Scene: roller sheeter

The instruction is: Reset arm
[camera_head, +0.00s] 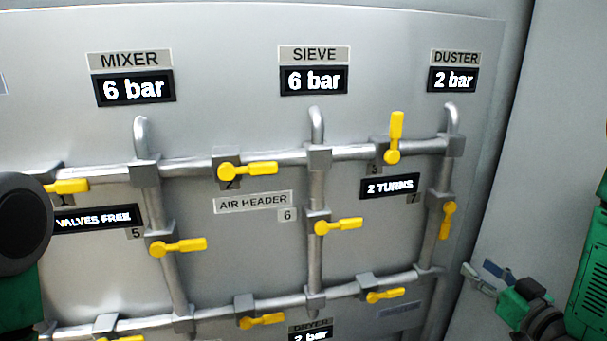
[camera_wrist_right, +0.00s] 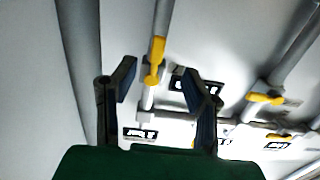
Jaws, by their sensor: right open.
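My right gripper (camera_head: 480,276) is at the lower right of the head view, beside the right end of the pipe panel. In the right wrist view its two fingers (camera_wrist_right: 163,80) stand apart with nothing between them. A yellow valve handle (camera_wrist_right: 157,52) shows beyond the fingers, apart from them. The closest valve in the head view is the upright yellow handle (camera_head: 448,218) by label 7, up and left of the gripper. A dark round joint and green link of my left arm (camera_head: 24,224) show at the left edge; its gripper is out of view.
The grey panel (camera_head: 260,245) carries a pipe grid with several yellow-handled valves, such as valve 2 (camera_head: 248,171) and the upright valve 3 (camera_head: 395,138). Displays read mixer (camera_head: 134,88) 6 bar, sieve (camera_head: 314,80) 6 bar, duster (camera_head: 453,79) 2 bar. A plain wall (camera_head: 545,150) stands right.

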